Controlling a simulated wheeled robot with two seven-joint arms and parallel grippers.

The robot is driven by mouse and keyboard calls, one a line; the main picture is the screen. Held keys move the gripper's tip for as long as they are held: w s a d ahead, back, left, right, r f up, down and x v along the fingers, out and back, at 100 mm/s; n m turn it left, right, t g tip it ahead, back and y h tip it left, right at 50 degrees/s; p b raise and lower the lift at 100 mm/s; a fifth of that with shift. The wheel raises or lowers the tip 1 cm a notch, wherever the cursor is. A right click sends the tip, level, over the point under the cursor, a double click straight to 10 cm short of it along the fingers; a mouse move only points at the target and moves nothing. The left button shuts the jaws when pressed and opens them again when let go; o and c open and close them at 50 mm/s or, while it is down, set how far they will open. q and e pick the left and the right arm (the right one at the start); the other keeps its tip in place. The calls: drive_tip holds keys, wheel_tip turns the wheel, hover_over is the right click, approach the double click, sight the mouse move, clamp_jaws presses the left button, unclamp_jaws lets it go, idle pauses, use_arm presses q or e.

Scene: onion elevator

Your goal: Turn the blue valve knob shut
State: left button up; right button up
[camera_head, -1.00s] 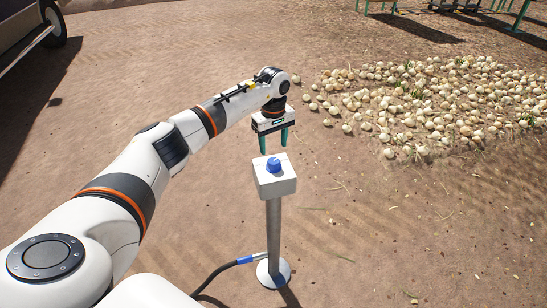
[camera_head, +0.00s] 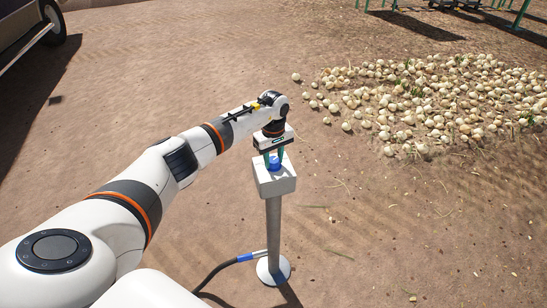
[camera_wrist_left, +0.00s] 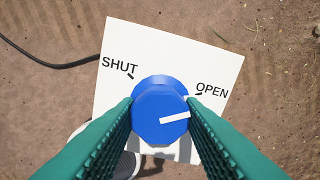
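The blue valve knob (camera_head: 274,163) sits on top of a white box (camera_head: 274,184) on a grey post. In the left wrist view the knob (camera_wrist_left: 160,108) has a white pointer line aimed right and slightly up, toward the OPEN mark (camera_wrist_left: 212,89). The SHUT mark (camera_wrist_left: 119,66) is at upper left. My left gripper (camera_head: 274,155) reaches down over the box from above. Its green fingers (camera_wrist_left: 160,105) stand on either side of the knob, and their tips appear to press against its sides. My right gripper is not in view.
The post stands on a round white base (camera_head: 273,270), with a dark hose (camera_head: 225,265) running from it. A pile of onions (camera_head: 440,105) lies on the ground at upper right. A vehicle wheel (camera_head: 52,22) shows at upper left. Bare soil surrounds the post.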

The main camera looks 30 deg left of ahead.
use_arm(q)
drive_tip(key=shift+c, duration=0.5)
drive_tip(key=shift+n, duration=0.4)
drive_tip(key=n+b, duration=0.1)
drive_tip(key=n, duration=0.2)
drive_tip(key=shift+n, duration=0.4)
drive_tip(key=n, duration=0.3)
drive_tip(key=shift+n+b, duration=0.3)
drive_tip(key=shift+b, duration=0.05)
drive_tip(key=n, duration=0.2)
drive_tip(key=shift+n, duration=0.4)
drive_tip(key=n, duration=0.3)
drive_tip(key=shift+r+n, duration=0.1)
drive_tip(key=shift+n, duration=0.2)
drive_tip(key=n+p, duration=0.1)
drive_tip(key=n, duration=0.1)
drive_tip(key=shift+n, duration=0.4)
drive_tip(key=n+p, duration=0.1)
drive_tip(key=n, duration=0.5)
drive_tip(key=shift+p, duration=0.35)
drive_tip(key=shift+n, duration=0.4)
